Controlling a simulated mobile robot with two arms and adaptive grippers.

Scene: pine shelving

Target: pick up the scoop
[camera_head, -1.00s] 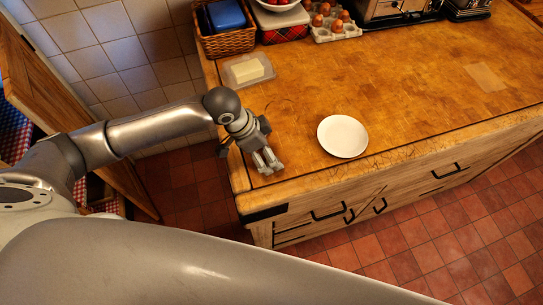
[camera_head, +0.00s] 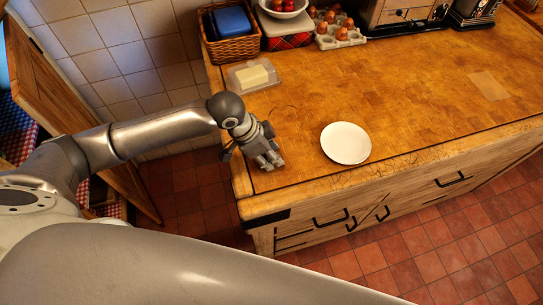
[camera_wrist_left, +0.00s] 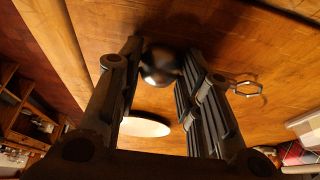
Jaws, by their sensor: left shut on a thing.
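My left gripper (camera_head: 270,162) is low over the front left corner of the wooden counter, its fingers pointing down. In the left wrist view its fingertips (camera_wrist_left: 162,54) are on either side of a dark, shiny, rounded thing, which looks like the scoop (camera_wrist_left: 160,68), and it is shut on it. Only the rounded part shows there; the rest is hidden. In the head view the gripper hides the scoop. I cannot tell whether it touches the counter. My right gripper is not in view.
A white plate (camera_head: 346,143) lies right of the gripper. A butter dish (camera_head: 254,75) stands behind it, near a wicker basket (camera_head: 229,46). Egg carton (camera_head: 339,37) and machines stand at the back. The middle is clear.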

